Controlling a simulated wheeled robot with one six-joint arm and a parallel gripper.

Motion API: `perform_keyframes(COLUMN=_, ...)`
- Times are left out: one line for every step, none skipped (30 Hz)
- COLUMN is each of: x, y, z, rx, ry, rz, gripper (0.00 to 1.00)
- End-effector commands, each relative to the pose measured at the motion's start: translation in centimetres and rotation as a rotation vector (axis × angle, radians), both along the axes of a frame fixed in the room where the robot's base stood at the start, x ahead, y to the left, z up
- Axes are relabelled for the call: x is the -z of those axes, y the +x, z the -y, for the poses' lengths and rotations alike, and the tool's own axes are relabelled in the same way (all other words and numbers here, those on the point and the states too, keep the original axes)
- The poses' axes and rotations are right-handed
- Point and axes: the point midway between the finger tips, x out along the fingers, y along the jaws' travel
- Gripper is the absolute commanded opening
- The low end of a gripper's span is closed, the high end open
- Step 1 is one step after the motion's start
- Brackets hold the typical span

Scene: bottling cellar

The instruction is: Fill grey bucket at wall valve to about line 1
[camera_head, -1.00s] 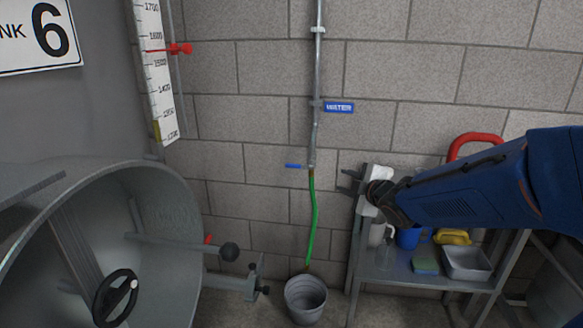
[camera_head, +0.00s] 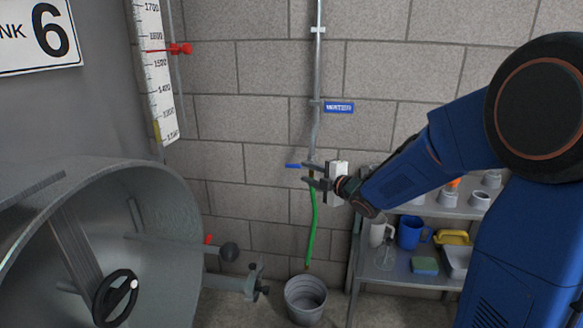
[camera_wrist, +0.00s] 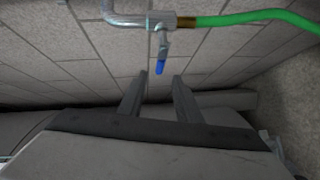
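The wall valve's blue lever (camera_head: 292,166) sticks out to the left of the grey water pipe (camera_head: 317,60), below a blue WATER sign (camera_head: 339,108). In the wrist view the lever (camera_wrist: 159,67) lies ahead of my fingertips, near the space between them. A green hose (camera_head: 312,225) hangs from the valve; its lower end is above the grey bucket (camera_head: 305,299) on the floor. The bucket's line marks and any water in it cannot be made out. My gripper (camera_head: 306,174) is open and empty close to the valve; it also shows in the wrist view (camera_wrist: 159,80).
A metal shelf (camera_head: 400,282) at right holds a blue mug (camera_head: 411,233), a green sponge (camera_head: 425,266) and a yellow-handled brush (camera_head: 453,237). A large round tank opening (camera_head: 150,185) with a black handwheel (camera_head: 115,298) is at left.

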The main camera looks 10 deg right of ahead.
Motion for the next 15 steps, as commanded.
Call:
perform_keyframes(x=0.2, y=0.8, z=-0.5, rx=-0.001, ry=0.0, rz=-0.001, gripper=0.31)
perform_keyframes(x=0.3, y=1.3, z=-0.7, rx=-0.001, ry=0.0, rz=-0.002, gripper=0.31)
perform_keyframes(x=0.4, y=1.9, z=-1.1, rx=-0.001, ry=0.0, rz=-0.002, gripper=0.31)
perform_keyframes(x=0.4, y=2.3, z=-1.3, rx=-0.002, ry=0.001, rz=-0.001, gripper=0.31)
perform_keyframes(x=0.5, y=2.8, z=-1.5, rx=-0.001, ry=0.001, rz=-0.001, gripper=0.31)
perform_keyframes(x=0.6, y=3.4, z=-1.8, rx=-0.001, ry=0.002, rz=-0.002, gripper=0.31)
perform_keyframes(x=0.7, y=3.9, z=-2.1, rx=-0.001, ry=0.001, rz=-0.001, gripper=0.31)
perform_keyframes(x=0.7, y=4.3, z=-2.3, rx=-0.001, ry=0.0, rz=0.0, gripper=0.31)
perform_keyframes(x=0.8, y=4.9, z=-2.6, rx=-0.002, ry=0.0, rz=-0.001, gripper=0.31)
perform_keyframes(x=0.9, y=5.3, z=-2.8, rx=-0.001, ry=0.001, rz=-0.001, gripper=0.31)
perform_keyframes(x=0.9, y=5.7, z=-3.0, rx=-0.001, ry=0.001, rz=0.0, gripper=0.31)
perform_keyframes(x=1.0, y=6.2, z=-3.3, rx=0.0, ry=0.001, rz=-0.002, gripper=0.31)
perform_keyframes(x=1.1, y=6.6, z=-3.5, rx=0.0, ry=0.001, rz=-0.002, gripper=0.31)
perform_keyframes(x=1.2, y=6.9, z=-3.6, rx=0.0, ry=0.0, rz=-0.001, gripper=0.31)
perform_keyframes(x=1.2, y=7.3, z=-3.8, rx=0.0, ry=0.0, rz=-0.001, gripper=0.31)
